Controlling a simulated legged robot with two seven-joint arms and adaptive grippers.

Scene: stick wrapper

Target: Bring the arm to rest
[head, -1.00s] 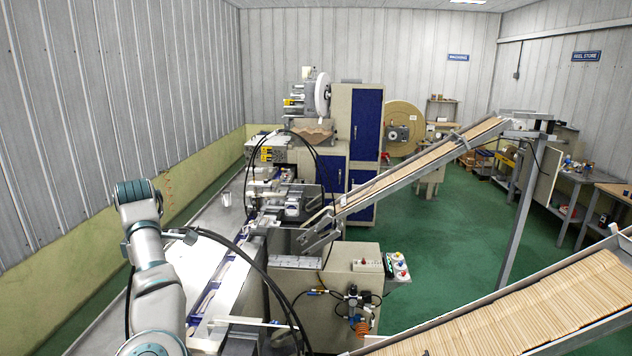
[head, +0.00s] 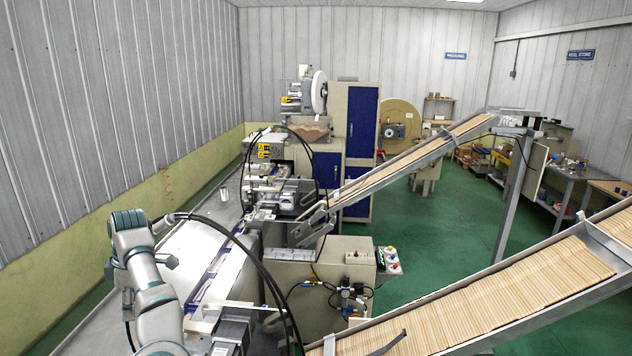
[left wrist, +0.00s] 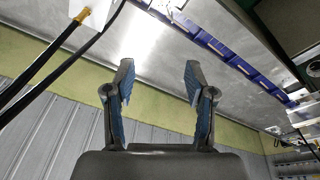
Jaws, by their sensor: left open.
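My left arm (head: 150,285) rises from the bottom left of the head view, beside the machine bench. It is pale with teal rings. Its gripper fingers are not clear in that view. In the left wrist view my left gripper (left wrist: 158,80) shows two blue-padded fingers spread well apart with nothing between them. Beyond them are the metal bench top and the yellow-green lower wall. My right gripper is in neither view.
The wrapping machine (head: 285,190) stands ahead. Black hoses (head: 262,262) arch close right of my arm. A stick-filled chute (head: 500,305) crosses the lower right, and another (head: 420,165) slopes behind it. Green floor (head: 440,225) is open at centre right.

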